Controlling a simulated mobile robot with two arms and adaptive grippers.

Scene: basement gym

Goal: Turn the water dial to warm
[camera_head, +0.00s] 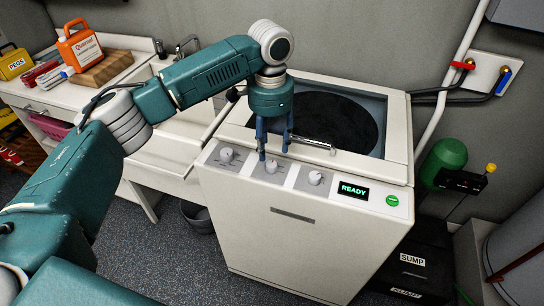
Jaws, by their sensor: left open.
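A white washing machine (292,240) stands in the middle. Its sloped front panel has a left dial (226,155), a middle dial (271,167) and a right dial (315,178), all pale knobs on grey plates. The dial labels are too small to read, so I cannot tell which one is the water dial. My left gripper (274,152) points down with its two blue fingers apart and empty. The fingertips are just above and behind the middle dial; I cannot tell whether they touch it. My right gripper is not in view.
The panel also has a display reading READY (353,190) and a green button (392,200). A dark round lid (335,118) is behind the panel. A counter with an orange jug (80,47) is at left; a black SUMP box (410,262) is at right.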

